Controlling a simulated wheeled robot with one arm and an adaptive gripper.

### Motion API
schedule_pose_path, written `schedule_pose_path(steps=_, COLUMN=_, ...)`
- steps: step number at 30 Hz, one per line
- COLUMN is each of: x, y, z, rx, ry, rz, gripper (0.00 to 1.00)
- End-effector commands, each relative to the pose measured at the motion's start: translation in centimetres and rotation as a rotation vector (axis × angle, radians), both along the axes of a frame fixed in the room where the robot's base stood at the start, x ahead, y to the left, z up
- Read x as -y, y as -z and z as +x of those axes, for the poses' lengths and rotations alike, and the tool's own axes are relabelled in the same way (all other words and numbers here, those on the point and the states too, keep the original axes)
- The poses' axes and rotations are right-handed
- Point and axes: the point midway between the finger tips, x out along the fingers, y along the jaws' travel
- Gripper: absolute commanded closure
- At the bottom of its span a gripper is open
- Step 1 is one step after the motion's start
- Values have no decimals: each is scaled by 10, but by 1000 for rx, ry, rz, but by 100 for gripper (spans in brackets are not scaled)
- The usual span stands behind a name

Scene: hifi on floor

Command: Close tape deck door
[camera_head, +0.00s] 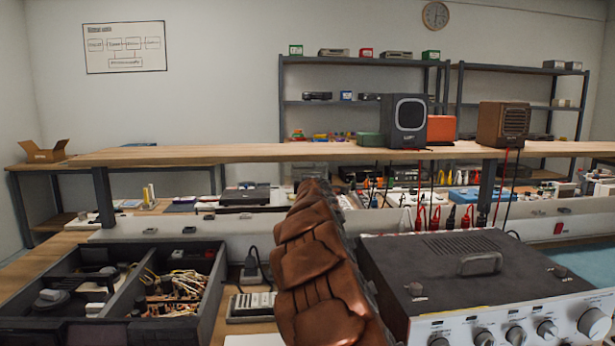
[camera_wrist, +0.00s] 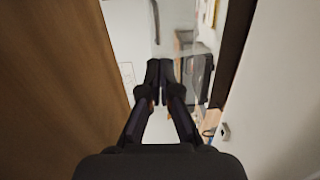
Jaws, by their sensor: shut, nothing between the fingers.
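My gripper (camera_wrist: 160,70) shows in the wrist view with its two black fingers together and nothing between them. In the head view the gripper itself does not show. I cannot pick out a tape deck or its door for certain in either view. A flat dark device (camera_head: 245,195) lies at the back of the bench, under the raised wooden shelf. In the wrist view a dark boxy thing (camera_wrist: 198,76) shows beyond the fingers and to their right, apart from them, too small to identify.
A dark unit with silver knobs (camera_head: 440,258) stands at the front right. An open black tray (camera_head: 124,300) with wires and parts lies front left. A wooden shelf (camera_head: 230,155) crosses the bench, bearing speakers. In the wrist view a brown wooden surface (camera_wrist: 55,80) fills the left.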

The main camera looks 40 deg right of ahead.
Motion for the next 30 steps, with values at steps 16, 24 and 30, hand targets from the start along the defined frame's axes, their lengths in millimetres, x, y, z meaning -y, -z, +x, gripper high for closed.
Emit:
schedule_pose_path(steps=16, x=19, y=-1, z=26, rx=-4, ry=-28, rz=-38, gripper=100)
schedule_pose_path(steps=24, x=30, y=-1, z=43, rx=-6, ry=-30, rz=-38, gripper=100)
schedule_pose_path(steps=30, x=39, y=0, z=54, rx=-6, ry=-29, rz=-35, gripper=100)
